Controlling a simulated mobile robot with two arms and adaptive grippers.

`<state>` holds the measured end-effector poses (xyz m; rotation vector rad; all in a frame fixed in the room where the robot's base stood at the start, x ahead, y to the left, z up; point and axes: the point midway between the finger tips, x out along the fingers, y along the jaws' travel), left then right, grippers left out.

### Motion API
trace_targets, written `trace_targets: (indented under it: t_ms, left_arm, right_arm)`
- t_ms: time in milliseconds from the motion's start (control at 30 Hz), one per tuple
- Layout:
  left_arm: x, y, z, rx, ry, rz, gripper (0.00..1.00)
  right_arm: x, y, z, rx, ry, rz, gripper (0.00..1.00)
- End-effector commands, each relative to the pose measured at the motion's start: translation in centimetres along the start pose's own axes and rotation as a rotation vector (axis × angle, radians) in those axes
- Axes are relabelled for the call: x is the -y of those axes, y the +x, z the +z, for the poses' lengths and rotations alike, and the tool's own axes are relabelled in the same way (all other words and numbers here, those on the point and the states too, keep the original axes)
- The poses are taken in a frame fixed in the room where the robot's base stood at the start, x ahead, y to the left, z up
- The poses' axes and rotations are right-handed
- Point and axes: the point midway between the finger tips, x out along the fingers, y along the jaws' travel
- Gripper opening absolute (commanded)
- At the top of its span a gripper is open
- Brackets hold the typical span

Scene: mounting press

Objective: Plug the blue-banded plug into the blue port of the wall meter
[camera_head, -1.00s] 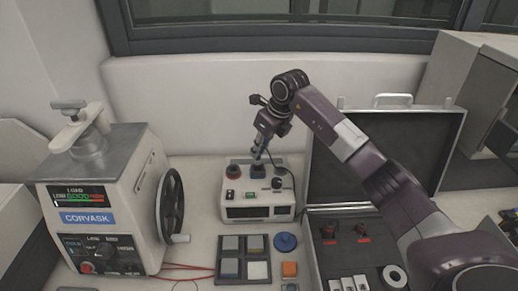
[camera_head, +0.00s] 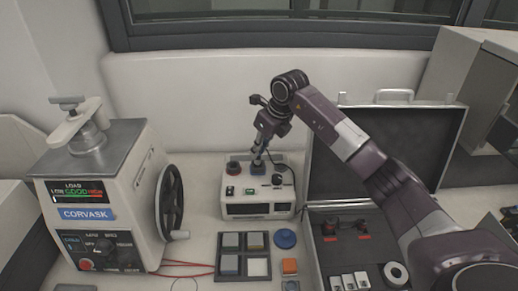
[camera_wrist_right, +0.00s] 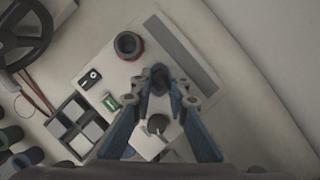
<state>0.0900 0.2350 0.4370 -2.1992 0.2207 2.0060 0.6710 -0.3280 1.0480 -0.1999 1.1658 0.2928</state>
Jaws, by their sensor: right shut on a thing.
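The meter (camera_head: 258,208) is a white box against the back wall, with a red port (camera_head: 233,168) and a black knob (camera_head: 277,180) on top. My right gripper (camera_head: 258,158) reaches down over the top of the meter, between these two. It is shut on a dark plug, mostly hidden by the fingers. In the right wrist view the fingertips (camera_wrist_right: 160,88) close around a dark round shape (camera_wrist_right: 160,76) over the meter top. A blue patch (camera_head: 258,169) shows just under the gripper; I cannot tell how deep the plug sits. My left gripper is not in view.
A press (camera_head: 100,190) with a handwheel (camera_head: 172,203) stands left. An open case (camera_head: 385,150) with red-marked parts lies right.

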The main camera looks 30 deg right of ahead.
Motion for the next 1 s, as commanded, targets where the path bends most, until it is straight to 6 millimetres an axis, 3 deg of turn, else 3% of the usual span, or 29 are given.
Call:
trace_targets:
  t_ms: [1000]
  left_arm:
    - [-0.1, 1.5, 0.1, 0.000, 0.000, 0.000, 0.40]
  right_arm:
    - [0.0, 2.0, -0.9, 0.000, 0.000, 0.000, 0.00]
